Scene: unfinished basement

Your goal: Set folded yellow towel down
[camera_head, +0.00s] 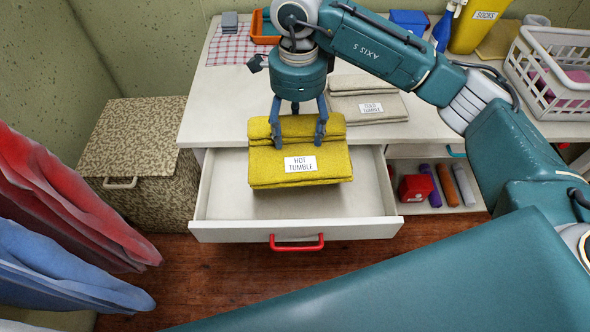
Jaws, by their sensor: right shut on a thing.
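The folded yellow towel (262,170) carries a white label reading "HOT TUMBLE". It is over the open white drawer (370,196), near its back. My right gripper (298,140) reaches down from above and is shut on the towel's rear folded part. I cannot tell whether the towel touches the drawer floor. A beige folded towel (386,90) labelled "COLD TUMBLE" lies on the countertop behind and to the right. My left gripper is not in view.
The drawer has a red handle (297,244). A patterned hamper (150,150) stands left. Red (60,190) and blue (60,268) clothes hang nearby.

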